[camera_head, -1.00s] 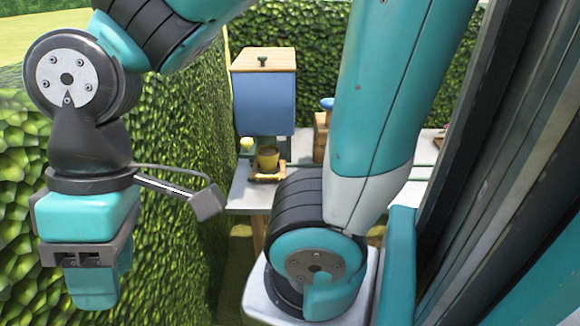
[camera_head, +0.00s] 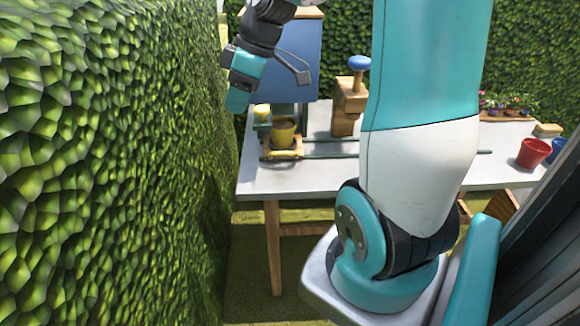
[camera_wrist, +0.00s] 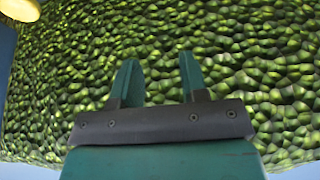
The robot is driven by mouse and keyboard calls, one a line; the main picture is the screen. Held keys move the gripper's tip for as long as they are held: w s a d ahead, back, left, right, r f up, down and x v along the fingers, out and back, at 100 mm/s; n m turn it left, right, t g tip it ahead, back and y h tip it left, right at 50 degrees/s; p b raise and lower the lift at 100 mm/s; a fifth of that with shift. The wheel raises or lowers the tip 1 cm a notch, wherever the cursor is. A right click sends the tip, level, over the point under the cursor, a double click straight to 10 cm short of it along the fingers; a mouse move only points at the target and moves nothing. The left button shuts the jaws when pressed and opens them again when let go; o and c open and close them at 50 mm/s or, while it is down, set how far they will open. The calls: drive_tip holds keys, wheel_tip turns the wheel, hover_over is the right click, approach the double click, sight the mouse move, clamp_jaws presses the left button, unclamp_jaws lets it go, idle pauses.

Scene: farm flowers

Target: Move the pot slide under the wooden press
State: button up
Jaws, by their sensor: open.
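The pot slide (camera_head: 270,155) is a small wooden tray at the left end of green rails on the table. A yellow pot (camera_head: 284,135) filled with brown soil stands on it, under the blue hopper (camera_head: 292,60). The wooden press (camera_head: 347,105), with a blue round knob on top, stands further right along the rails. My gripper (camera_head: 237,100) is in the air to the left of the hopper, above and left of the pot. In the wrist view my gripper (camera_wrist: 158,80) is open and empty, with only hedge between its fingers.
A tall hedge (camera_head: 110,160) stands close on the left. The rails (camera_head: 400,155) run right across the table (camera_head: 310,180). A red pot (camera_head: 533,152) and several potted flowers (camera_head: 505,105) are at the right. In the wrist view a yellow knob (camera_wrist: 20,9) shows top left.

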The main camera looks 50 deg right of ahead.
drive_tip(key=s+d+f+t+h+b, duration=0.1)
drive_tip(key=d+f+b, duration=0.35)
drive_tip(key=d, duration=0.85)
approach(290, 153)
drive_tip(key=shift+n+t+h, duration=0.3)
drive_tip(key=shift+h, duration=0.1)
drive_tip(key=x, duration=0.8)
drive_tip(key=shift+w+a+f, duration=0.2)
drive_tip(key=shift+a, duration=0.25)
clamp_jaws()
